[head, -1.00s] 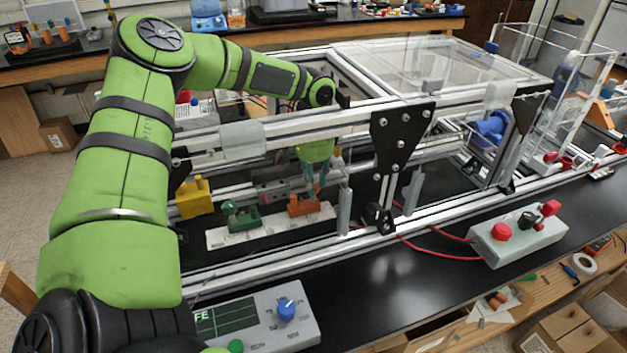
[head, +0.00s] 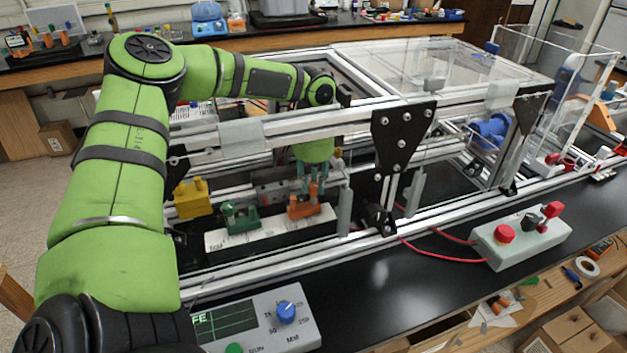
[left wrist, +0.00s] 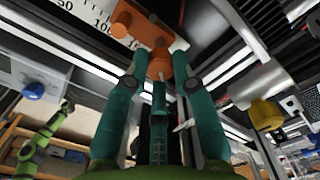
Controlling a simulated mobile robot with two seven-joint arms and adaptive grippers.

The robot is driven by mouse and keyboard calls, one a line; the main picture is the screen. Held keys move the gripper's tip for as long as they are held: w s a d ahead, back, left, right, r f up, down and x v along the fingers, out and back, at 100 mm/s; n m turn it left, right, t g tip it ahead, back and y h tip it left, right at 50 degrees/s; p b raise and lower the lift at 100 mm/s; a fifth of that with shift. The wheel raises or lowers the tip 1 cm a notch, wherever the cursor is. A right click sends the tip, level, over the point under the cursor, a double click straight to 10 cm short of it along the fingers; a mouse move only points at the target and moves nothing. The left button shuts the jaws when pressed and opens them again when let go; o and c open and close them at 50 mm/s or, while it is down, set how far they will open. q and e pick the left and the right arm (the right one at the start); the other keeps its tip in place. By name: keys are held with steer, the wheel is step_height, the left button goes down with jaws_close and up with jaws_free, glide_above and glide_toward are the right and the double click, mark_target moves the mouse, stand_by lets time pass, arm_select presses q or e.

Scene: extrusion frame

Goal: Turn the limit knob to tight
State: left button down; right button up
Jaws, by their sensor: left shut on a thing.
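My left gripper (head: 312,188) reaches down inside the frame and is shut on the orange clamp block (head: 304,209). In the left wrist view its teal fingers close on the top of the same orange block (left wrist: 160,64). The block sits on a white printed scale (head: 268,232). A blue knob (head: 286,312) with numbers and "MM" around it is on a grey console (head: 262,333). A black knob (head: 528,221) is on the pale control box (head: 520,246). I cannot read which knob is the limit knob. My right gripper is not seen.
A green clamp block (head: 241,217) stands left of the orange one on the scale. A yellow block (head: 192,198) is further left. Aluminium rails and a black bracket (head: 400,135) close in around the gripper. Bare black bench (head: 400,290) lies between console and control box.

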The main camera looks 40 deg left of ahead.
arm_select(q)
steer(key=shift+m, duration=0.6)
steer(key=c, duration=1)
jaws_free()
steer(key=shift+r, duration=0.3)
step_height(320, 180, up, 11)
steer(key=shift+r, duration=0.2)
